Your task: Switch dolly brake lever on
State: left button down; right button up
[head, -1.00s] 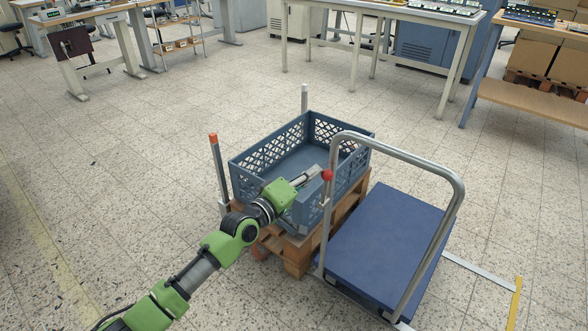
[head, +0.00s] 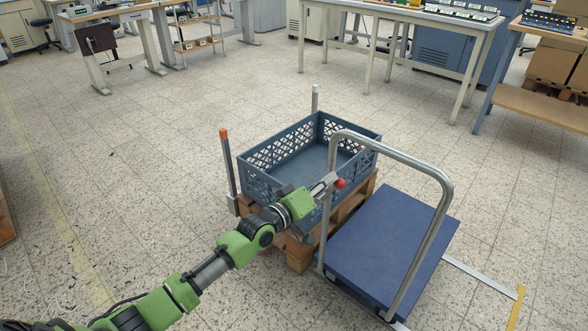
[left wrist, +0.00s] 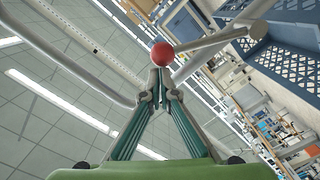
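The dolly has a flat blue deck (head: 385,245) and a bent grey tube handle (head: 436,176). Its brake lever's red ball knob (head: 340,183) shows just right of the handle's near-left upright. In the left wrist view the red knob (left wrist: 162,54) is at the fingertips, with a grey rod running right from it. My left gripper (head: 325,186) reaches from the left, its tips at the knob. In the left wrist view its fingers (left wrist: 160,78) converge with tips together behind the knob; I cannot tell whether they touch it. My right gripper is out of view.
A blue-grey crate (head: 262,178) on a wooden pallet (head: 300,250) stands close left of the dolly, under my left arm. A post with an orange top (head: 227,160) stands at the crate's left. Tables (head: 420,14) stand at the back; the floor between is clear.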

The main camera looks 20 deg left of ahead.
pick_arm(q)
jog(key=shift+s+d+f, duration=0.15)
jog(key=shift+d+f, duration=0.05)
jog(key=shift+s, duration=0.1)
jog(key=v, duration=1.1)
jog(key=shift+s+a+r, duration=0.25)
jog(key=shift+a, duration=0.15)
